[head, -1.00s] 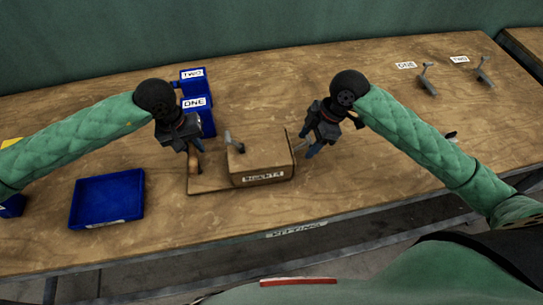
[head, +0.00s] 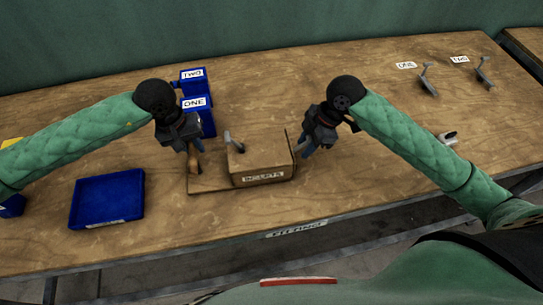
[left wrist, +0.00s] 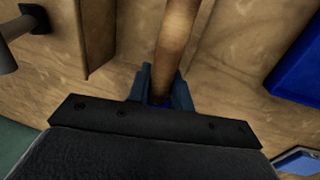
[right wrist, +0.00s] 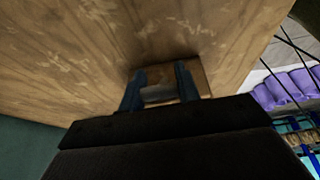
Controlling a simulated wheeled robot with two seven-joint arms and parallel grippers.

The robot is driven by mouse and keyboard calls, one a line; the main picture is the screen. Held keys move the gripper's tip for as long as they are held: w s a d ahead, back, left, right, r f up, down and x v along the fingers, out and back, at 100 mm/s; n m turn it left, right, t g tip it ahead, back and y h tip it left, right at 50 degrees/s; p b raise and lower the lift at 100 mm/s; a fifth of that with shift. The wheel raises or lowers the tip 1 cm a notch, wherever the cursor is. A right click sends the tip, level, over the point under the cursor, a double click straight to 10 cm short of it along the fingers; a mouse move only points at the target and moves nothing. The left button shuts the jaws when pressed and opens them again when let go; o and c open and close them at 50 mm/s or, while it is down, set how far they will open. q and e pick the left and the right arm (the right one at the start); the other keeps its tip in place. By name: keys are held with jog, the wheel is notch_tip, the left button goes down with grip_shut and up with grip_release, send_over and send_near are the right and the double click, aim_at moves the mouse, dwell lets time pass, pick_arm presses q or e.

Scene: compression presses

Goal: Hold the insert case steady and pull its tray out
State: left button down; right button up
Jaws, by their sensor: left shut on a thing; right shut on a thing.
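The insert case (head: 262,160), a wooden box with a white label on its front, sits on a wooden base board (head: 212,183). A grey lever-like piece (head: 236,144) stands on the case's top. My left gripper (head: 193,148) is shut on the wooden post (head: 194,164) at the board's left end; the post also shows in the left wrist view (left wrist: 176,45). My right gripper (head: 303,151) is at the case's right end. In the right wrist view its fingers (right wrist: 160,90) are shut on a small pale pull by a wooden end face (right wrist: 203,78). The tray inside is largely hidden.
A blue tray (head: 108,200) lies to the left on the workbench. Blue bins marked ONE (head: 196,104) and TWO (head: 192,74) stand behind the case. A metal part (head: 447,138) and two grey levers lie to the right. Bench in front is clear.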

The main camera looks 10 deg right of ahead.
jog(key=shift+s+d, duration=0.15)
jog(key=shift+d, duration=3.15)
jog(key=shift+s+d, duration=0.15)
jog(key=shift+d, duration=3.15)
jog(key=o, duration=1.2)
jog(key=shift+c, duration=0.2)
jog(key=shift+r, duration=0.1)
jog(key=v, duration=1.1)
jog(key=shift+d+r, duration=0.25)
jog(key=shift+r, duration=0.1)
pick_arm(q)
jog(key=c, duration=1.2)
grip_release()
jog(key=shift+o, duration=0.2)
